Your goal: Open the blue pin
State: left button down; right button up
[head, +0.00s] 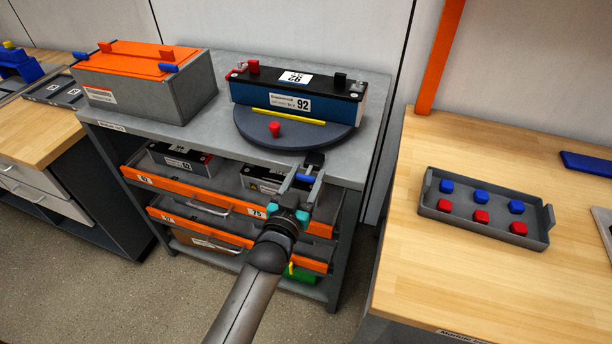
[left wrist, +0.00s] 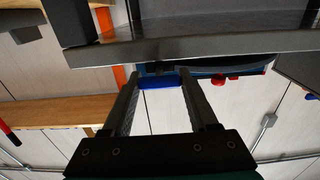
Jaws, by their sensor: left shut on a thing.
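The blue pin (head: 304,178) is at the front edge of the grey bench, just below a small dark block and in front of the round turntable (head: 245,128). My left gripper (head: 302,174) reaches up to it from below, its fingers closed on the blue pin. In the left wrist view the blue pin (left wrist: 160,82) lies crosswise between the fingertips, close under the bench edge (left wrist: 200,46). The fingers hide its ends. My right gripper is in neither view.
A blue battery pack (head: 300,103) labelled 92 stands on the turntable, with a red knob (head: 275,130) in front. A grey case with an orange lid (head: 135,58) stands left. Orange-fronted drawers (head: 190,200) lie below. A tray (head: 487,225) of red and blue caps is right.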

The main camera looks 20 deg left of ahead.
pick_arm(q)
jog(key=shift+s+p, duration=0.6)
jog(key=shift+s, duration=0.4)
jog(key=shift+c, duration=0.8)
grip_release()
jog(key=s+p, duration=0.2)
jog(key=s, duration=1.3)
jog(key=shift+a, duration=0.3)
